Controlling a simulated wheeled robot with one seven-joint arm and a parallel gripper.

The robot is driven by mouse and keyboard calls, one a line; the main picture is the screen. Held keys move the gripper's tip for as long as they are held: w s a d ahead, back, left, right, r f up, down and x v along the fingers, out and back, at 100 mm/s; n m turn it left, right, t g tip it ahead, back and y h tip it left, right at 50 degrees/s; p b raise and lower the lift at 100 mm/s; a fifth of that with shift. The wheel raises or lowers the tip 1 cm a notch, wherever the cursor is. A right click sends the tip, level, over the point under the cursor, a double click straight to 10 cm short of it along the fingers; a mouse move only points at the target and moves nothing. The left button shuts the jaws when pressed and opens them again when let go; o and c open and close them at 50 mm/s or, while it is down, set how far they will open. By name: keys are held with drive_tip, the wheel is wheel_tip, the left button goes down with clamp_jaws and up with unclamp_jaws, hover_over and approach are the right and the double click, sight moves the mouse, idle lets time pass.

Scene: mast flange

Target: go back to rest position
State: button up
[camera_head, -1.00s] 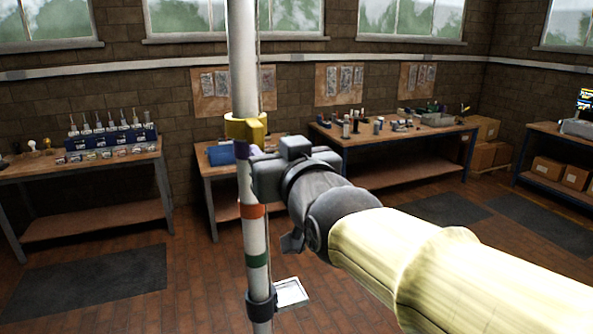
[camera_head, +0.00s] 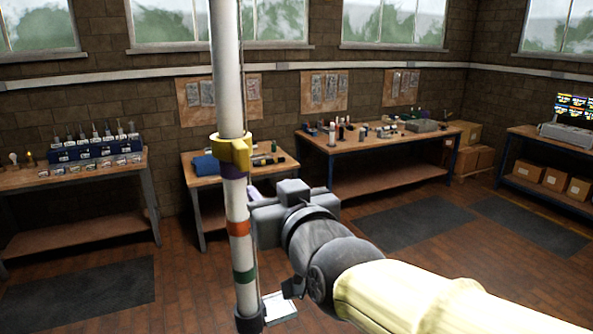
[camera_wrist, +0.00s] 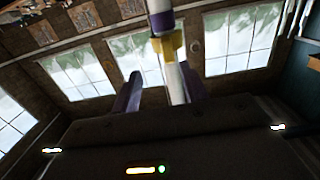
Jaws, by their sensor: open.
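A white mast (camera_head: 229,75) stands upright in front of me. It carries a yellow flange (camera_head: 231,152), with a purple band just under it, then red and green bands and a dark collar (camera_head: 249,319) lower down. My gripper (camera_head: 252,194) is just right of the mast, below the flange level, and its fingers point toward the mast. In the wrist view the two fingers of my gripper (camera_wrist: 160,75) stand apart with nothing held between them. The yellow flange (camera_wrist: 170,47) and mast show beyond them; the exact gap to the mast is hard to tell.
Workbenches with small parts stand along the wall: left (camera_head: 75,178), middle (camera_head: 200,181) and right (camera_head: 400,139). A bench with boxes (camera_head: 540,143) is far right. Floor between is clear.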

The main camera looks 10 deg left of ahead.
drive_tip(key=w+d+f+m+g+h, duration=0.1)
drive_tip(key=w+d+f+h, duration=0.15)
drive_tip(key=f, duration=0.35)
drive_tip(key=w+d+f+m+g+h, duration=0.1)
drive_tip(key=d+f+g, duration=0.1)
drive_tip(key=d+f, duration=0.3)
drive_tip(key=s+d+f+m+g+h, duration=0.2)
drive_tip(key=s+d+f+g, duration=0.2)
drive_tip(key=d+f, duration=0.4)
drive_tip(key=s+d+f+m+g+h, duration=0.2)
drive_tip(key=s+d+f+g, duration=0.3)
drive_tip(key=d+f, duration=0.4)
wheel_tip(320, 180, down, 7)
drive_tip(key=shift+s+h, duration=0.75)
drive_tip(key=shift+c, duration=0.8)
